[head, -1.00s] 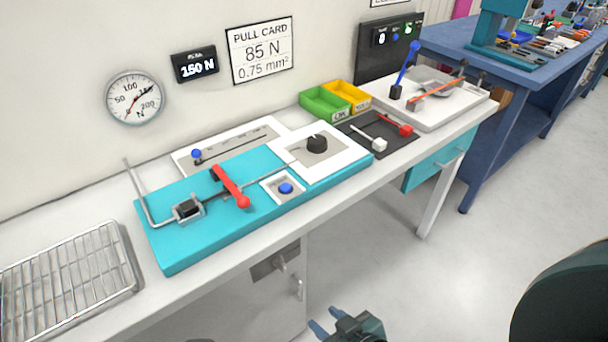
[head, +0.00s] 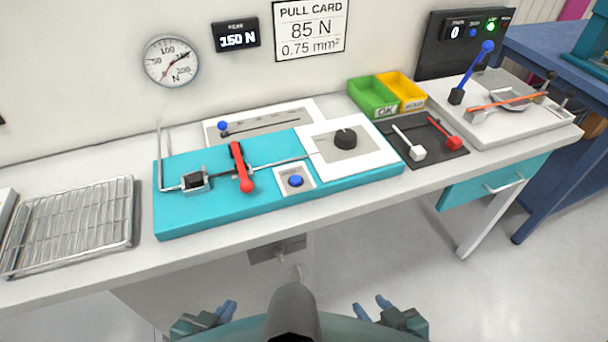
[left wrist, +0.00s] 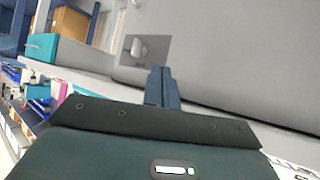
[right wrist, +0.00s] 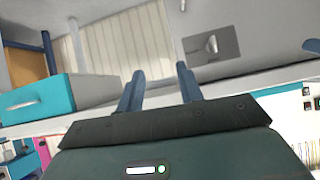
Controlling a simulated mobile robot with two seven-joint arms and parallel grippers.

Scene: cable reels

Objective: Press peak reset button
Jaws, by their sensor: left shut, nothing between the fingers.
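A blue round button (head: 295,181) sits on a small white plate on the teal pull tester (head: 215,215). A black display (head: 236,35) on the wall reads 150 N; its small heading is too blurred to read surely. My left gripper (head: 229,308) is at the bottom of the head view, in front of the bench and apart from the button. Its fingers (left wrist: 161,85) are together and empty. My right gripper (head: 372,304) is also low in front of the bench. Its fingers (right wrist: 160,82) are apart with nothing between them.
The tester carries a red lever (head: 241,168) and a black knob (head: 345,138). A round dial gauge (head: 172,62) hangs behind. A wire rack (head: 75,222) lies at left. Green (head: 373,98) and yellow (head: 402,91) bins stand at the back right. The front bench strip is clear.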

